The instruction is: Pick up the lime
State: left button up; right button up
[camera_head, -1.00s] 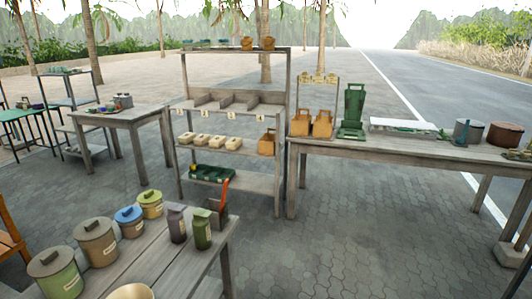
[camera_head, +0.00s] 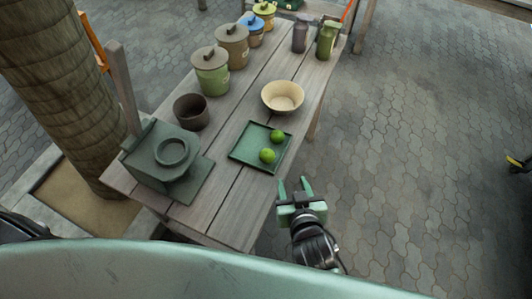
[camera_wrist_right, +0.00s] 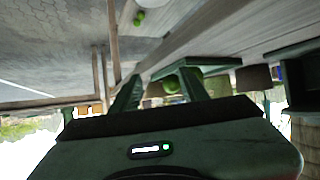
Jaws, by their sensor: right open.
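Two green limes lie on a square green tray (camera_head: 241,154) on the wooden table. One lime (camera_head: 267,155) is nearer to me, and the other lime (camera_head: 277,137) is just behind it. My right gripper (camera_head: 294,182) is open and empty. It is at the table's right edge, short of the tray and apart from both limes, with its fingers pointing toward them. In the right wrist view my open fingers (camera_wrist_right: 159,76) frame a round green shape (camera_wrist_right: 172,84), partly hidden by a finger. My left gripper is not in view.
A beige bowl (camera_head: 283,97) stands behind the tray. A dark scale-like device (camera_head: 165,165) and a brown pot (camera_head: 191,111) stand left of it. Several lidded canisters (camera_head: 211,73) line the table's far left. Open paving (camera_head: 400,150) lies to the right.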

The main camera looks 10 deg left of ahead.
jog(key=y, duration=0.1)
send_near(269, 161)
jog(key=shift+w+f+n+t, duration=0.35)
jog(key=shift+w+f, duration=0.5)
jog(key=shift+f, duration=0.35)
jog(key=shift+w+a+y, duration=0.4)
jog(key=shift+w+a, duration=0.15)
jog(key=shift+w, duration=0.05)
jog(key=x, duration=0.5)
jog(key=shift+w+a+p, duration=0.15)
jog(key=shift+w+p, duration=0.15)
jog(key=shift+p, duration=0.05)
jog(key=shift+w+a+f, duration=0.2)
jog(key=shift+w+f, duration=0.1)
jog(key=shift+w, duration=0.1)
grip_shut()
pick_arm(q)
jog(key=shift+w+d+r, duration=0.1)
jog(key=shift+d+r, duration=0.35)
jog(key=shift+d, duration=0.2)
pick_arm(e)
jog(key=shift+r, duration=0.1)
